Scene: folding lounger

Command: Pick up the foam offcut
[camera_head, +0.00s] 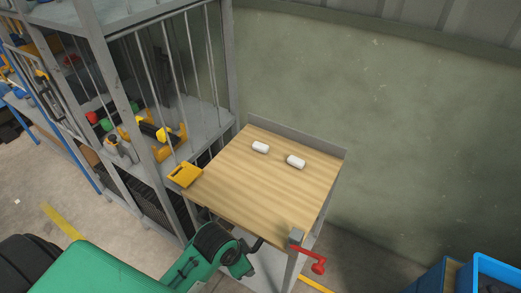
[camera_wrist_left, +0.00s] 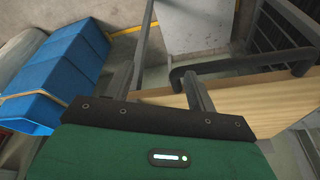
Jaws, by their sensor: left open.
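Two small white rounded pieces lie on the wooden table top: one left (camera_head: 260,147) and one right (camera_head: 296,162), a short gap apart near the back. A yellow block (camera_head: 185,175) with a dark slot sits at the table's left corner. I cannot tell for certain which of these is the foam offcut. My left gripper (camera_head: 256,248) is low at the table's front edge, apart from all three. It is open, and I see nothing held. In the left wrist view its dark fingers are beside the wooden board; no white piece shows there. My right gripper is not in view.
The table top (camera_head: 250,190) is otherwise clear, with a raised grey back edge. A red crank handle (camera_head: 312,258) sticks out at its front right corner. A metal shelf rack (camera_head: 232,60) stands left, a wall behind. Blue crates (camera_head: 490,275) stand lower right.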

